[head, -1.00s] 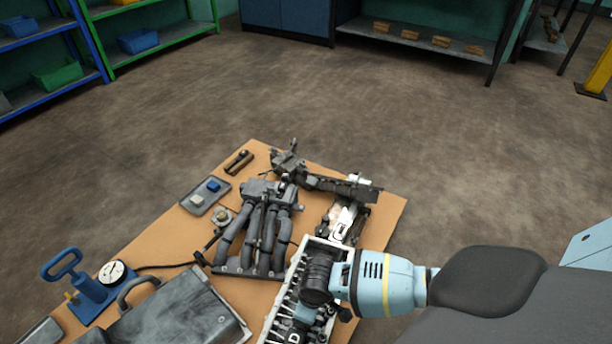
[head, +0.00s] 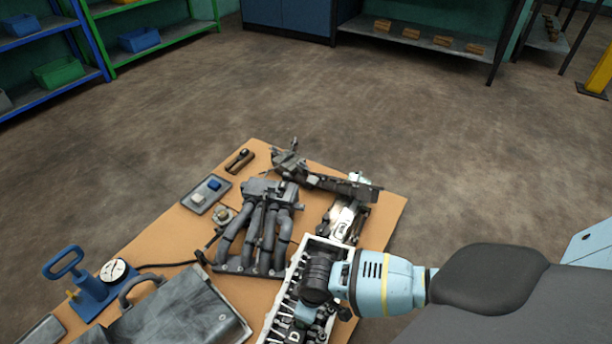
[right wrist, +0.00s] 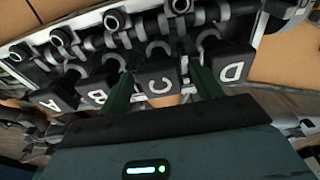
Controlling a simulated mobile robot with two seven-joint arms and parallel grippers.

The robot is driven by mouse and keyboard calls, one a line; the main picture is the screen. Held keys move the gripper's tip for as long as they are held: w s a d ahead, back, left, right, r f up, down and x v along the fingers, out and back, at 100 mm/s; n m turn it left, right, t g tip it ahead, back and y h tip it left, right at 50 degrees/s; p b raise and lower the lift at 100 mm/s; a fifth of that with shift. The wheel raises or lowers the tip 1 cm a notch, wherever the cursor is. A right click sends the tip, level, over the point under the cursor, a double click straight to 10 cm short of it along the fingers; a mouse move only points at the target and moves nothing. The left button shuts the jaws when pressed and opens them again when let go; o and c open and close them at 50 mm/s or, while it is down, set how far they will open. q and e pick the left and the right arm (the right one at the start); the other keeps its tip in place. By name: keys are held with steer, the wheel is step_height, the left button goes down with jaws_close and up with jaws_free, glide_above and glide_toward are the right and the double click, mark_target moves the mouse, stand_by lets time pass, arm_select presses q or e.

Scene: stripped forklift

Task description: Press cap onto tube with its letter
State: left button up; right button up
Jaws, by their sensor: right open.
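Dark blocks with white letters A (right wrist: 58,100), B (right wrist: 97,92), C (right wrist: 158,84) and D (right wrist: 233,70) stand in a row in the right wrist view. Rounded dark tube ends (right wrist: 114,20) and rings rise behind them. I cannot tell which parts are caps or how they join the tubes. My right gripper (right wrist: 163,72) is open, its dark green fingers on either side of the C block; contact is unclear. In the head view its fingers are hidden behind my wrist above the white-edged rack (head: 268,328). My left gripper is not in view.
On the tan table (head: 395,212) lie a grey pipe assembly (head: 262,225), a dark bracket assembly (head: 325,182), a small tray (head: 207,193), a blue hand pump with gauge (head: 92,287) and a grey case (head: 180,315). The floor beyond is clear.

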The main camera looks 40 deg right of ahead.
steer(key=shift+r, duration=0.1)
steer(key=r+p, duration=0.1)
steer(key=r, duration=0.1)
steer(key=r+p, duration=0.1)
steer(key=r, duration=0.2)
steer(key=s+r+p, duration=0.1)
steer(key=r+p, duration=0.1)
steer(key=shift+d+r, duration=0.3)
